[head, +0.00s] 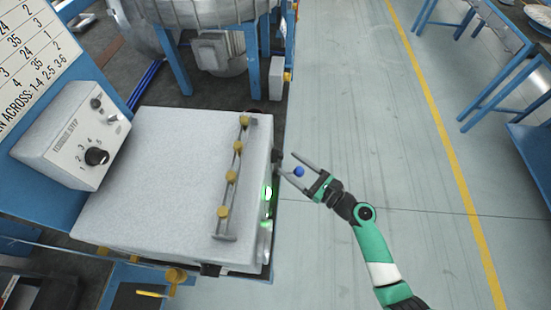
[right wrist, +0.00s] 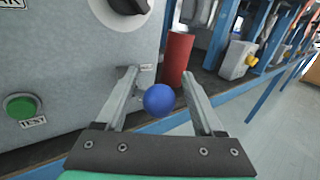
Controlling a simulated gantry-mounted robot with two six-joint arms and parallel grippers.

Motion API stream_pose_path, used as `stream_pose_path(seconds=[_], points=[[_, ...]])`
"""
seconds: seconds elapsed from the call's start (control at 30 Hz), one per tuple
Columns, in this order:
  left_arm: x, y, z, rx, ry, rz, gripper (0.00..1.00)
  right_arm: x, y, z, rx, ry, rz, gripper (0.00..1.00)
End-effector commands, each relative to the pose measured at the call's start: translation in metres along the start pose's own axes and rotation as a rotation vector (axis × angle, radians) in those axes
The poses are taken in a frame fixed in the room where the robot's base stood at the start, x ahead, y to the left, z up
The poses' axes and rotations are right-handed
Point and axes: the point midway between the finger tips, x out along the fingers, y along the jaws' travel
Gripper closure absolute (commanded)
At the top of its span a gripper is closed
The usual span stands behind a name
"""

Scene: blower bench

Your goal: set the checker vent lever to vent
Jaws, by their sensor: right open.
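The vent lever shows as a blue ball knob (head: 299,171) at the right side of the grey checker box (head: 165,160) in the head view. In the right wrist view the blue ball (right wrist: 159,100) stands out from the box's side face, close to a small label (right wrist: 146,67) that is too blurred to read surely. My right gripper (head: 288,163) is open, with its fingertips pointing towards the box. In the right wrist view the ball lies between the two fingers (right wrist: 159,73), with a gap to each side. The lever's shaft is mostly hidden. My left gripper is not in view.
The side face carries a green button (right wrist: 20,105) labelled TEST and a black knob (right wrist: 128,5). A red cylinder (right wrist: 177,58) stands just beyond the ball. A dial box (head: 75,135) sits left of the checker. Open floor (head: 400,130) lies to the right.

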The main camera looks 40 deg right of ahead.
Motion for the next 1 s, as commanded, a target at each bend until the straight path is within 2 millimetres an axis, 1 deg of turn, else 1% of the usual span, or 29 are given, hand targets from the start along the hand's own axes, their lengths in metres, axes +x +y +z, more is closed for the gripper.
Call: stream_pose_path(seconds=[0.3,0.33,0.47,0.5,0.57,0.6,0.67,0.7,0.73,1.0], points=[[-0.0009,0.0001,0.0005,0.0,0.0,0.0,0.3,0.0023,-0.0023,-0.0002,0.0,0.001,-0.006,0.3],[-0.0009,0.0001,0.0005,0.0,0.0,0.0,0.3,0.0023,-0.0023,-0.0002,0.0,0.001,-0.006,0.32],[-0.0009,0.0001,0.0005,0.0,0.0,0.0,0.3,0.0022,-0.0022,-0.0001,0.0,0.001,-0.006,0.55],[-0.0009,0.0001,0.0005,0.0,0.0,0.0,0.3,0.0022,-0.0022,-0.0001,0.0,0.001,-0.006,0.62],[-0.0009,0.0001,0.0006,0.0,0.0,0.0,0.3,0.0022,-0.0023,-0.0001,0.0,0.001,-0.006,0.73],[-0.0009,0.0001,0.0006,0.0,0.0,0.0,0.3,0.0022,-0.0023,-0.0001,0.0,0.001,-0.006,0.8],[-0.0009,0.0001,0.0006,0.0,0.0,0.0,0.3,0.0022,-0.0023,-0.0002,0.0,0.001,-0.006,0.91],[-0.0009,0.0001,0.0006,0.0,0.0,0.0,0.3,0.0022,-0.0023,-0.0002,-0.001,0.001,-0.006,0.98],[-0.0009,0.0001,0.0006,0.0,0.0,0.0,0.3,0.0022,-0.0023,-0.0003,-0.001,0.001,-0.006,1.0],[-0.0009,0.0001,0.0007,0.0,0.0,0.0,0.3,0.0021,-0.0024,-0.001,-0.002,0.003,-0.007,1.0]])
